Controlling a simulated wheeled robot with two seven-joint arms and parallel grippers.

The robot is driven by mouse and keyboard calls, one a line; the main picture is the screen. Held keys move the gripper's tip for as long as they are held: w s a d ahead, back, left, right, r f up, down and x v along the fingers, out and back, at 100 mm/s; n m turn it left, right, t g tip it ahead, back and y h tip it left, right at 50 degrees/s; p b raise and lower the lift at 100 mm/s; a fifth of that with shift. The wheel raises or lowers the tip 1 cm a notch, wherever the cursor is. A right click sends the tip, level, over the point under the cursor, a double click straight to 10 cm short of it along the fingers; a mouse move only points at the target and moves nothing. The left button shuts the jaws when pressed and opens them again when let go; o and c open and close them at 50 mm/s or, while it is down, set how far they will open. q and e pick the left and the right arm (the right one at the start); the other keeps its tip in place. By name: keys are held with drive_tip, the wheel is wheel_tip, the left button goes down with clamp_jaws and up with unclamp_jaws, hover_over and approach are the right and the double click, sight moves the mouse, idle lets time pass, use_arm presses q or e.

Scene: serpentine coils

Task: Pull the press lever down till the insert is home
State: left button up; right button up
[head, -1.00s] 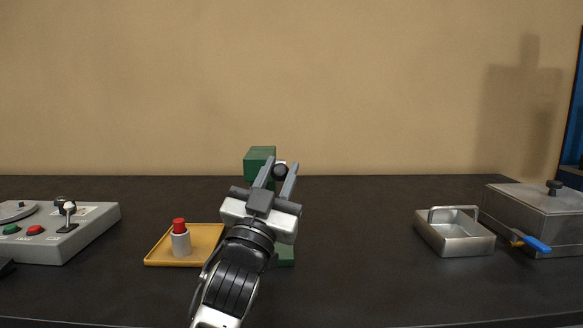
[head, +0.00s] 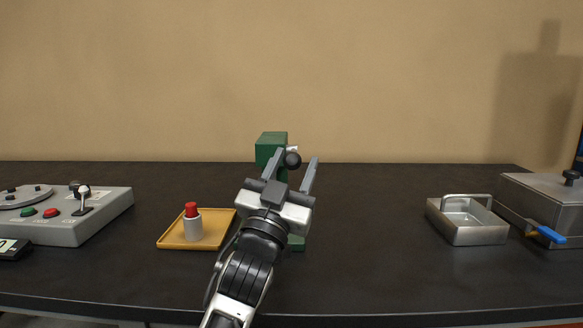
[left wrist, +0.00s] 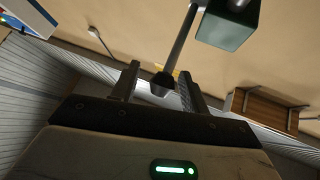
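The green press (head: 271,145) stands behind my left gripper, which hides most of its column; a bit of its base shows at lower right. Its lever ends in a black knob (head: 292,160). My left gripper (head: 297,157) is open, with its fingers either side of the knob in the head view. In the left wrist view, the lever rod (left wrist: 181,40) runs down from the green press head (left wrist: 228,24) to the knob (left wrist: 162,84). The insert is not visible. My right gripper is not in view.
A yellow tray (head: 172,241) holding a red-capped grey cylinder (head: 193,225) lies left of my arm. A grey control box (head: 110,210) is at far left. A metal pan (head: 475,233), a lidded box (head: 545,205) and a blue-handled tool (head: 551,234) are at right. The table between is clear.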

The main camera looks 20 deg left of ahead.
use_arm(q)
drive_tip(key=shift+s+f, duration=0.3)
drive_tip(key=shift+s, duration=0.05)
drive_tip(key=v, duration=0.3)
drive_tip(key=shift+s+r, duration=0.15)
drive_tip(key=s, duration=1.1)
drive_tip(key=shift+a, duration=0.45)
drive_tip(key=shift+r, duration=0.1)
